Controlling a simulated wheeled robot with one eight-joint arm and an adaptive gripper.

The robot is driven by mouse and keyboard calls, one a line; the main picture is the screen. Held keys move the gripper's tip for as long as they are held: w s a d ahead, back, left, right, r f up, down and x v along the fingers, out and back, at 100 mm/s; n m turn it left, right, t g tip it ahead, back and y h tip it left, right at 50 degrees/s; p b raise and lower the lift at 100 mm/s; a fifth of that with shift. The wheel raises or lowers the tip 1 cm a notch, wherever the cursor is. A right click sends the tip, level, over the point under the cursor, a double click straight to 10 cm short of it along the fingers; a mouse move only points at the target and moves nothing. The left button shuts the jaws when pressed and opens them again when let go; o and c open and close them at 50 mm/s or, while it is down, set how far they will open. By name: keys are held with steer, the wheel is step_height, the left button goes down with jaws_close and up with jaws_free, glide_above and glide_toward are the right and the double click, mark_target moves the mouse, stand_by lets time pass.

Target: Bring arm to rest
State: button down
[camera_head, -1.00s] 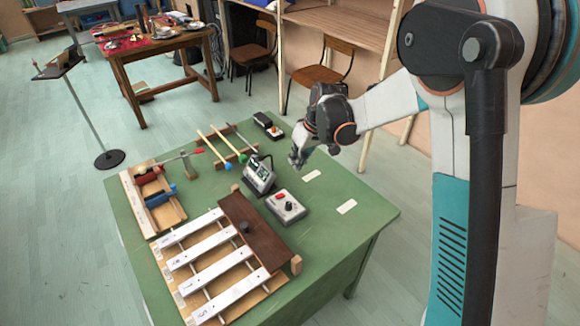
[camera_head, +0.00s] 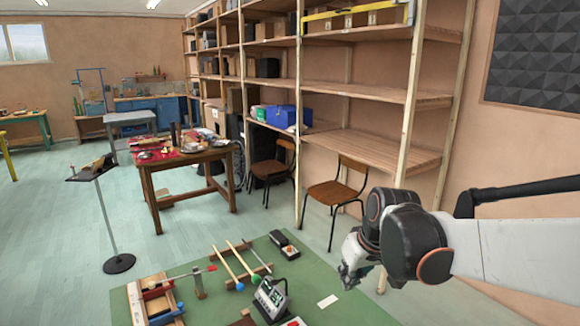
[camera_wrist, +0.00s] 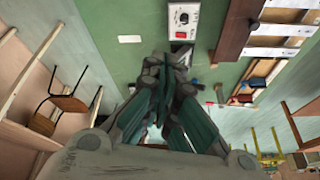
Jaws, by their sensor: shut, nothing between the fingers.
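My gripper (camera_head: 348,277) is at the lower right of the head view, above the right part of the green table (camera_head: 345,310). It is empty, and the wrist view shows its fingers (camera_wrist: 163,128) drawn together. My arm reaches in from the right edge and is folded at a dark joint. In the wrist view the green table (camera_wrist: 140,70) lies beyond the fingers, with a grey box with a red button and a dark knob (camera_wrist: 184,18) near the top. The fingers look apart from everything on the table.
Mallets (camera_head: 238,262) on a rack, a small black pedal (camera_head: 284,245), a device with a screen (camera_head: 271,297) and a wooden tray (camera_head: 133,300) are on the table. Behind stand two chairs (camera_head: 337,190), wooden shelves (camera_head: 370,150) and a red-topped work table (camera_head: 195,155). Open floor lies left.

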steer(key=s+d+r+m+t+h, duration=0.1)
steer(key=s+d, duration=0.2)
steer(key=s, duration=0.6)
steer(key=s+d+r+m+t+h, duration=0.1)
steer(key=s+d+m+t, duration=0.1)
steer(key=s, duration=0.8)
steer(key=shift+s+d+m, duration=0.2)
steer(key=shift+d+m, duration=0.1)
steer(key=shift+d, duration=0.55)
